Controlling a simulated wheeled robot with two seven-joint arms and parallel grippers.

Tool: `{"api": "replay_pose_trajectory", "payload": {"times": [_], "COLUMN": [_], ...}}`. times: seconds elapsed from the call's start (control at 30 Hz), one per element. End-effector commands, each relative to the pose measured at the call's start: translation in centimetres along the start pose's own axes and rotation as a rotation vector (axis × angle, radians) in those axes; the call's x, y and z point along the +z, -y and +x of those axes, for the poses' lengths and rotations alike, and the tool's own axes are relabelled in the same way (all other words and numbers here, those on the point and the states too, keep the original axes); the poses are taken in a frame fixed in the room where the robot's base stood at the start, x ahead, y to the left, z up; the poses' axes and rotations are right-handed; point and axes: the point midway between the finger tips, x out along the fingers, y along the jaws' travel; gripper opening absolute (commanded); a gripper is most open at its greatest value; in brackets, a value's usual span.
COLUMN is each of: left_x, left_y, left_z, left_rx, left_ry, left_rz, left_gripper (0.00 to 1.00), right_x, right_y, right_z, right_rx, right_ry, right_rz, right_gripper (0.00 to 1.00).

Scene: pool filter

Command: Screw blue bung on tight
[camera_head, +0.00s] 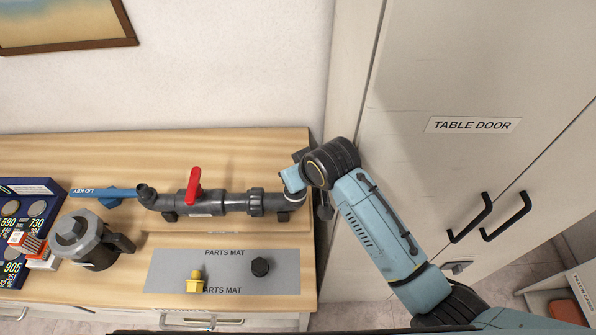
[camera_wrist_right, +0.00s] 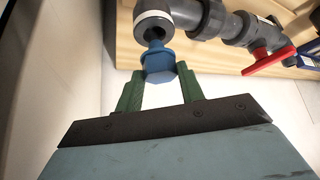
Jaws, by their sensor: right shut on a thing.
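The blue bung (camera_wrist_right: 160,66) is at the open end of the dark grey pipe (camera_wrist_right: 179,13), its narrow front end at the pipe mouth and its wide hexagonal head outside. How far it sits in the pipe I cannot tell. My right gripper (camera_wrist_right: 160,84) has its green fingers on both sides of the bung's head and is shut on it. In the head view my right gripper (camera_head: 293,180) is at the right end of the pipe (camera_head: 232,201), and the bung is hidden there. My left gripper is not in view.
The pipe's red valve handle (camera_head: 194,184) stands up. The parts mat (camera_head: 165,268) holds a yellow plug (camera_head: 194,283) and a black plug (camera_head: 260,267). A grey filter housing (camera_head: 85,240) and blue lid key (camera_head: 95,192) are left. A wall and cabinet (camera_head: 450,90) stand close right.

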Motion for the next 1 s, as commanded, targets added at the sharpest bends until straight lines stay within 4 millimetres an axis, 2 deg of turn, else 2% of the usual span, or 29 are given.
{"api": "replay_pose_trajectory", "payload": {"times": [1.0], "left_x": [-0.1], "left_y": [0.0], "left_z": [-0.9], "left_rx": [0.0], "left_ry": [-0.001], "left_rz": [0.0], "left_gripper": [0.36], "right_x": [0.1], "right_y": [0.0], "right_z": [0.1], "right_rx": [0.0], "right_ry": [0.001], "right_rz": [0.0], "right_gripper": [0.09]}}
